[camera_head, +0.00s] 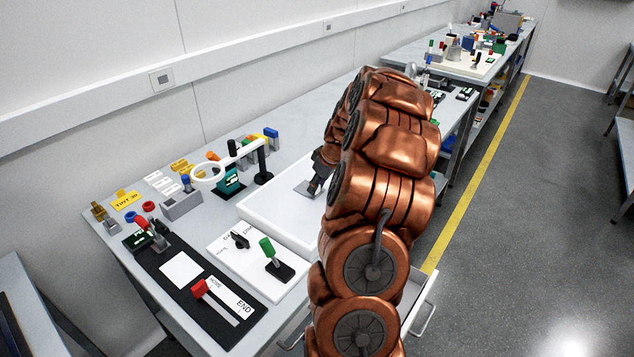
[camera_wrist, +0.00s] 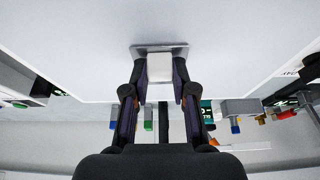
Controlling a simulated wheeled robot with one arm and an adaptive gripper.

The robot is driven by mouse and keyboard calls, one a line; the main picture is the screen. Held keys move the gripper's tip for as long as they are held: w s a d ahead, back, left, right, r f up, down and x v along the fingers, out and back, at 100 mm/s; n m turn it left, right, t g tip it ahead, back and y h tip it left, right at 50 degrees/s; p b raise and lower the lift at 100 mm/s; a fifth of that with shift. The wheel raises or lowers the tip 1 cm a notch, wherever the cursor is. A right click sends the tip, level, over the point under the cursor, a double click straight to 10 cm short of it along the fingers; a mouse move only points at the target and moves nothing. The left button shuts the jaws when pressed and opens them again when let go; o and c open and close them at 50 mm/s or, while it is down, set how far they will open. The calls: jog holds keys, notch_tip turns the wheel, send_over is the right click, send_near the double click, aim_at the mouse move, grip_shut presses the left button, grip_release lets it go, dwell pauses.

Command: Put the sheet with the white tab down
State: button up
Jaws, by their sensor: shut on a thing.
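My gripper (camera_wrist: 159,78) is shut on the white tab (camera_wrist: 160,65), which stands between its two fingertips in the wrist view. The tab belongs to a thin grey sheet (camera_wrist: 141,48), seen nearly edge-on just beyond the fingertips. In the head view my gripper (camera_head: 320,184) is over the white light panel (camera_head: 265,222), and a small grey part of the sheet (camera_head: 305,188) shows to its left. I cannot tell whether the sheet touches the panel. My arm hides the panel's right part in the head view.
A magnifier ring (camera_head: 209,171) on a stand is left of the panel. In front are a white plate with a green-handled lever (camera_head: 267,247) and a dark board with a red-handled slider (camera_head: 199,288). Several small coloured parts line the back. The panel's visible left part is bare.

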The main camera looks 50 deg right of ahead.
jog(key=shift+f, duration=0.2)
jog(key=o, duration=0.9)
jog(key=shift+r, duration=0.1)
